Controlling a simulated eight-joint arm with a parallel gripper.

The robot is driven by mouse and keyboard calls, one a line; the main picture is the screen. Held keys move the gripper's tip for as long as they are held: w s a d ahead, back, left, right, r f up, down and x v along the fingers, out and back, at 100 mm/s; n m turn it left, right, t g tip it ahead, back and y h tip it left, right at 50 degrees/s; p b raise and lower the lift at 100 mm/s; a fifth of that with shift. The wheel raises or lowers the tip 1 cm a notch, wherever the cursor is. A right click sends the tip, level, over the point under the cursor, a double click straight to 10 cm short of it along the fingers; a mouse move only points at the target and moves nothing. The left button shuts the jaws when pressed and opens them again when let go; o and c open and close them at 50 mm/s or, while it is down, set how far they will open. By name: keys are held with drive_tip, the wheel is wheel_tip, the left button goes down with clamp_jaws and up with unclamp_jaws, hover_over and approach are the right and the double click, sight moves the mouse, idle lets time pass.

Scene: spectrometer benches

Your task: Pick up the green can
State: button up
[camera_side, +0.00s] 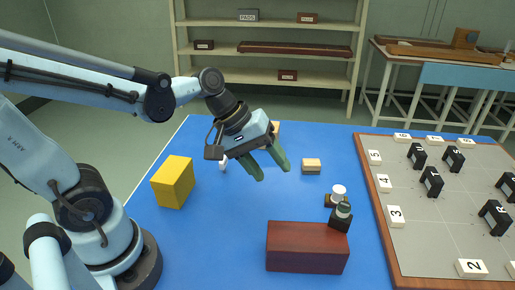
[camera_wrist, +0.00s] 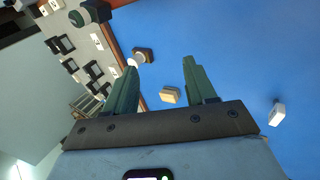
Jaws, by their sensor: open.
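A small dark grey-green cylinder (camera_side: 343,209), perhaps the green can, sits at a black block (camera_side: 340,224) right of centre on the blue table. In the wrist view a dark green round thing (camera_wrist: 76,18) shows at the top left beside a black block (camera_wrist: 97,11). My gripper (camera_side: 272,173) is open and empty above the table, to the left of and farther back than the cylinder. Its two green fingers point down. In the wrist view the gripper (camera_wrist: 160,65) has nothing between its fingertips but blue table.
A dark red block (camera_side: 307,248) lies in front of the cylinder. A white round piece (camera_side: 339,190) on a dark base stands just behind it. A small wooden block (camera_side: 311,166), a yellow cube (camera_side: 173,183) and a numbered board (camera_side: 440,245) are around. The blue centre is clear.

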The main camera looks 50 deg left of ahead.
sight(349, 213)
drive_tip(key=w+d+f+n+g+h, duration=0.1)
drive_tip(key=w+d+n+h, duration=0.1)
drive_tip(key=d, duration=0.3)
drive_tip(key=w+d+f+n+g+h, duration=0.1)
drive_tip(key=w+d+n+h, duration=0.1)
drive_tip(key=d+n+h, duration=0.2)
drive_tip(key=w+d+f+n+g+h, duration=0.1)
drive_tip(key=w+d+f+n+h, duration=0.1)
drive_tip(key=d+n, duration=0.3)
drive_tip(key=shift+d+h, duration=0.4)
drive_tip(key=shift+d, duration=1.2)
drive_tip(key=shift+c, duration=0.2)
clamp_jaws()
